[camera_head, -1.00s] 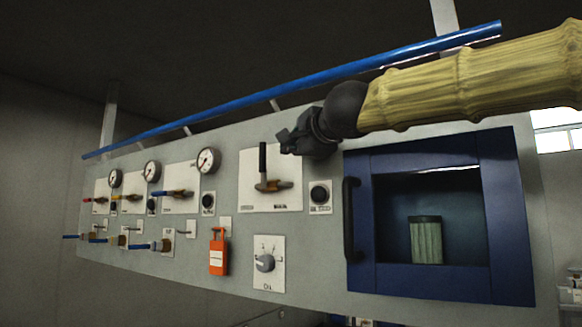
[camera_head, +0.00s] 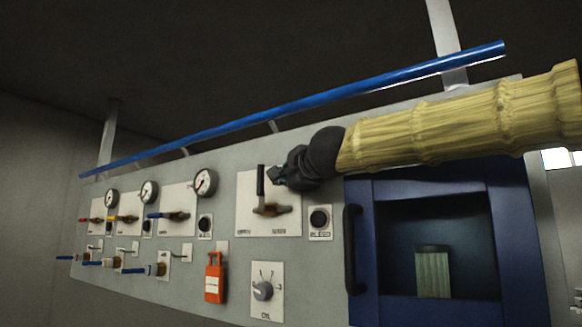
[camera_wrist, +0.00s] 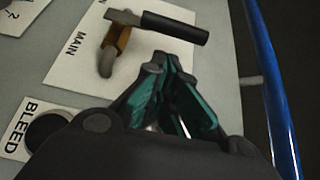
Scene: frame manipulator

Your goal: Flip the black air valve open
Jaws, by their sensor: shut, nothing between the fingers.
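The black air valve handle (camera_head: 260,180) stands upright on a white plate, on a brown valve body (camera_head: 271,209). In the wrist view the black handle (camera_wrist: 175,27) lies across the top of the picture, beside the word MAIN. My gripper (camera_head: 274,175) is just right of the handle's upper part. In the wrist view the green-padded fingers of my gripper (camera_wrist: 168,65) are shut and empty, pointing toward the handle. A small gap shows between fingertips and handle there; I cannot tell the depth.
A round black BLEED knob (camera_head: 319,218) is below my gripper. A blue-framed window door (camera_head: 360,290) with a black handle is to the right. A blue rail (camera_head: 300,103) runs above the panel. Gauges, smaller valves and an orange tag (camera_head: 214,278) are to the left.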

